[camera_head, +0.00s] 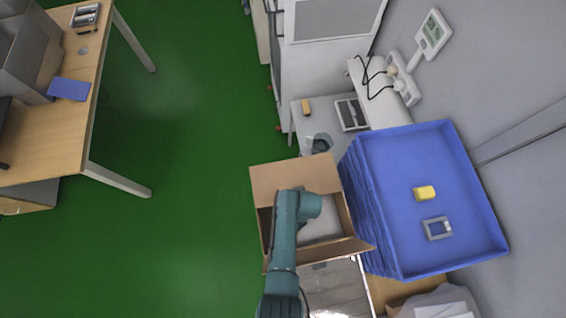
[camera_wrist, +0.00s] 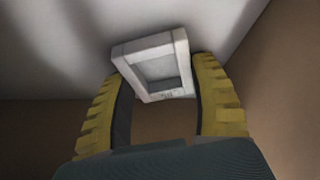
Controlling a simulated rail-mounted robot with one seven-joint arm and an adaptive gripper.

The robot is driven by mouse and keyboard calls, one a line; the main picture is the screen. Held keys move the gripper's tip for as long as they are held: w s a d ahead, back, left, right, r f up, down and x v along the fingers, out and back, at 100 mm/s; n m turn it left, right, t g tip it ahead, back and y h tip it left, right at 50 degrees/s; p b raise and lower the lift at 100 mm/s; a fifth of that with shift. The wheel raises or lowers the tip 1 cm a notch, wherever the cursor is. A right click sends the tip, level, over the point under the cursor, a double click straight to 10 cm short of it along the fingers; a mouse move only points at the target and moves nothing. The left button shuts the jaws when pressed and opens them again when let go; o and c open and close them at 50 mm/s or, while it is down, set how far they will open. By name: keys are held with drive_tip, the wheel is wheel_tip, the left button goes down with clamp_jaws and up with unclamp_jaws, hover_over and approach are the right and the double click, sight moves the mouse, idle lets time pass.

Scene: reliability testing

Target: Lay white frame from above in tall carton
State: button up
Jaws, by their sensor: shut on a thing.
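The tall carton (camera_head: 280,180) stands open in the middle of the head view, with its flaps folded out. My arm reaches down into it from above and hides part of the inside, including my gripper. In the wrist view, my gripper (camera_wrist: 162,72) has its yellow-ribbed fingers on either side of the white frame (camera_wrist: 150,48) and is shut on it. The frame is a small, tilted rectangle with a recessed middle. Behind it are a pale surface and the carton's brown walls (camera_wrist: 270,75). I cannot tell whether the frame touches the pale surface.
A stack of blue crates (camera_head: 480,215) stands close to the carton's right; the top one holds a yellow object (camera_head: 424,193) and a grey framed device (camera_head: 437,228). A grey table (camera_head: 300,125) is behind. A wooden table (camera_head: 75,130) is far left, with open green floor between.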

drive_tip(key=o, duration=0.9)
drive_tip(key=v, duration=0.5)
drive_tip(key=shift+d+r+p, duration=0.1)
drive_tip(key=shift+r+p, duration=0.2)
drive_tip(key=shift+p, duration=0.05)
drive_tip(key=shift+w, duration=0.1)
